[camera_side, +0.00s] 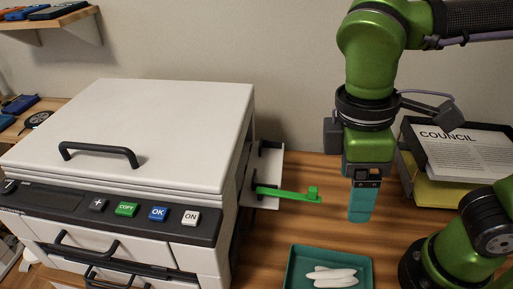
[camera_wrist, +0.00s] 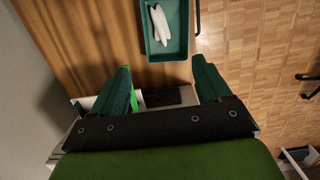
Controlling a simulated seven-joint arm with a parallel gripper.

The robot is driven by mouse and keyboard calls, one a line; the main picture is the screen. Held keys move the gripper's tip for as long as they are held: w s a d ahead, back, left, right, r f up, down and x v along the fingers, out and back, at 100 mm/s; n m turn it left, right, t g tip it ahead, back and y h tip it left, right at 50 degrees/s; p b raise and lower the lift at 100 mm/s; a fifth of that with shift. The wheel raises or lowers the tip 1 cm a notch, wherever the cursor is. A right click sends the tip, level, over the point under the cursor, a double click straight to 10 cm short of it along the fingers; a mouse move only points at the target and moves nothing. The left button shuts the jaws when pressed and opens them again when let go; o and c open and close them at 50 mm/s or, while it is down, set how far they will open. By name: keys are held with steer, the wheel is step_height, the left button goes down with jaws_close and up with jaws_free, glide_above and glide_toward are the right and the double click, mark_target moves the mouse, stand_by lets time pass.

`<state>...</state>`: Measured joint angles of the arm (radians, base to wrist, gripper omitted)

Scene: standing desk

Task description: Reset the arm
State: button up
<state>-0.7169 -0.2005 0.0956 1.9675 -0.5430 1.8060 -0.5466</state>
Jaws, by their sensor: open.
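My gripper (camera_side: 362,203) hangs pointing down above the wooden desk, right of the printer and its green lever. In the wrist view my gripper (camera_wrist: 165,80) shows two teal fingers spread wide apart, with nothing held between them. My green arm rises above the gripper along the right side of the side view.
A white printer (camera_side: 130,130) with a black lid handle and buttons fills the left. A green lever (camera_side: 285,193) sticks out of its right side. A teal tray (camera_side: 292,262) holding white pieces (camera_side: 335,277) stands in front. Papers reading COUNCIL (camera_side: 465,150) lie in a tray at right.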

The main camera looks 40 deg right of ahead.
steer(key=shift+w, duration=0.1)
steer(key=w+d+f+m+t+y, duration=0.1)
steer(key=w+d+m+t, duration=0.2)
steer(key=d+m, duration=0.3)
steer(key=w+d+m+t+y, duration=0.2)
steer(key=w+d+m+t, duration=0.1)
steer(key=d+m+t, duration=0.2)
steer(key=d+m, duration=0.2)
steer(key=d, duration=0.2)
steer(key=shift+w+d+f, duration=0.2)
steer(key=shift+w+f, duration=0.05)
steer(key=shift+f, duration=0.15)
steer(key=shift+c, duration=0.4)
